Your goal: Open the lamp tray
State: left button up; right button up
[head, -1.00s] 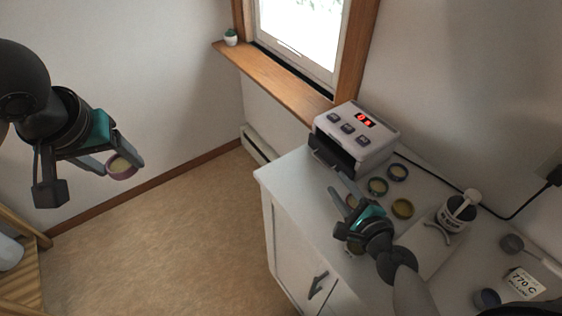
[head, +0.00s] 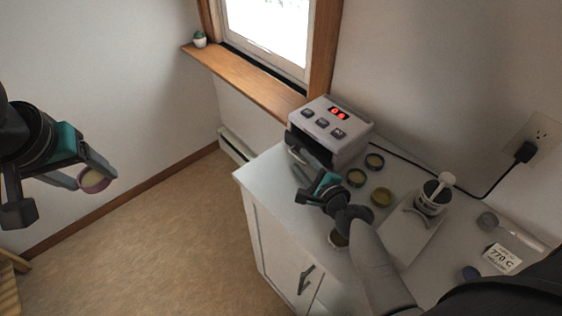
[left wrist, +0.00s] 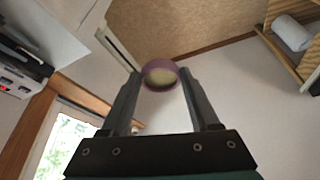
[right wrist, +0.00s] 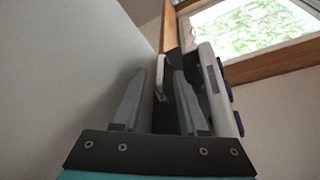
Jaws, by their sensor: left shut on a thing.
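The lamp (head: 330,131) is a pale grey box with a red digit display and several dark buttons, on the cabinet below the window. Its front has a dark opening, where the tray (head: 309,150) sits. My right gripper (head: 304,176) is just in front of this opening. In the right wrist view its fingers (right wrist: 158,98) are apart, with a pale handle-like edge (right wrist: 162,75) beyond and between the tips; I cannot tell if they touch it. My left gripper (head: 90,176) is shut on a mauve round jar (head: 95,181) with pale contents; the jar also shows in the left wrist view (left wrist: 159,64).
Several small round jars (head: 381,196) stand on the white cabinet top (head: 262,172) beside the lamp. A mortar (head: 431,199) with pestle, a label card (head: 502,258) and a black cord (head: 480,196) are to the right. Floor (head: 180,220) on the left is open.

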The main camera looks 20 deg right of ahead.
grip_shut()
jog(key=shift+f, duration=0.1)
dwell(1.2)
